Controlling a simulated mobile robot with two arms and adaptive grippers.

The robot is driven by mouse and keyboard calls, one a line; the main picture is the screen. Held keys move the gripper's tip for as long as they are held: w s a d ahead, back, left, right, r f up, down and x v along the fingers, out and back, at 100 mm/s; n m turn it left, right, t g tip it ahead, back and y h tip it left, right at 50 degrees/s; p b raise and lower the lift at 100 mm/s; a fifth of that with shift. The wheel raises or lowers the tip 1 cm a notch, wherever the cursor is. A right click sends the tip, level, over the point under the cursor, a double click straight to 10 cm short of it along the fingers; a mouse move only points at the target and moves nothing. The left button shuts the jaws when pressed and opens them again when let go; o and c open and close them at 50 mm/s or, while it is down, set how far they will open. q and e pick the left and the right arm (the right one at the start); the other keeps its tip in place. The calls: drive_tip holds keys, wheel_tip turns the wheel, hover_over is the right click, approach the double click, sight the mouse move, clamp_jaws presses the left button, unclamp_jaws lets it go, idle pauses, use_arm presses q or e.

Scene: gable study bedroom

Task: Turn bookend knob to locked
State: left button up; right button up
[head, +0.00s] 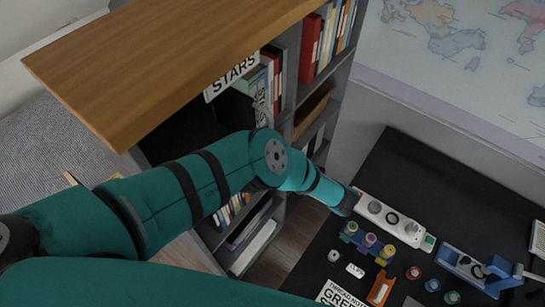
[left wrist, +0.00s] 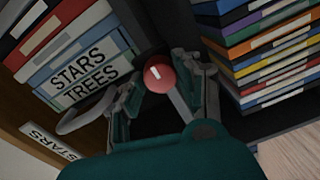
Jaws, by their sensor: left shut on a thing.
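The bookend knob (left wrist: 159,73) is a round red knob with a short white mark, near the middle of the left wrist view. My left gripper (left wrist: 164,84) has one finger on each side of the knob and is shut on it. A grey bar (left wrist: 181,106) runs from the knob down toward the gripper's palm. The bookend's body is hard to make out against the dark shelf. In the head view I cannot make out the left gripper or the knob; my teal arm reaches toward the shelf. My right gripper is in neither view.
Books labelled STARS and TREES (left wrist: 86,74) stand left of the gripper; a stack of coloured books (left wrist: 265,62) lies close on its right. The wooden shelf top (head: 170,60) overhangs the bookcase. A black desk (head: 420,175) holds a white strip (head: 396,219) and several small items.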

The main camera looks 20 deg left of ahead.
use_arm(q)
drive_tip(key=o, duration=1.2)
drive_tip(key=shift+c, duration=0.2)
